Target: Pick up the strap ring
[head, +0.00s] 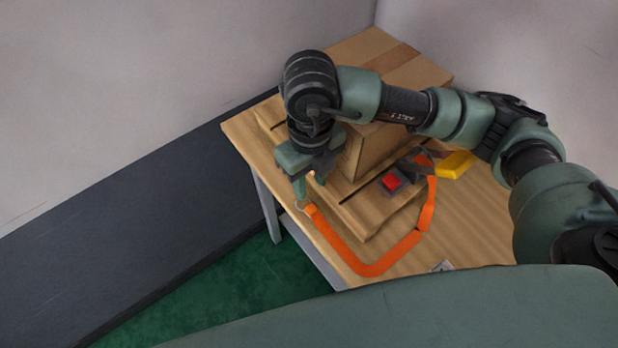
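An orange strap (375,268) runs in a loop along the front of the wooden table. A small pale strap ring (300,206) is at the strap's left end, by the table's left front edge. My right gripper (304,192) points down right at the ring, its tips just above or around it. I cannot tell whether it touches the ring or whether the fingers are apart, as the gripper body hides part of them. My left gripper is not in view.
A cardboard box (362,152) stands on the wooden table (470,225) behind my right arm. A low slotted wooden block (365,212), a red button (391,182) on a dark housing and a yellow piece (456,165) lie inside or beside the strap loop. The table's front right is mostly clear.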

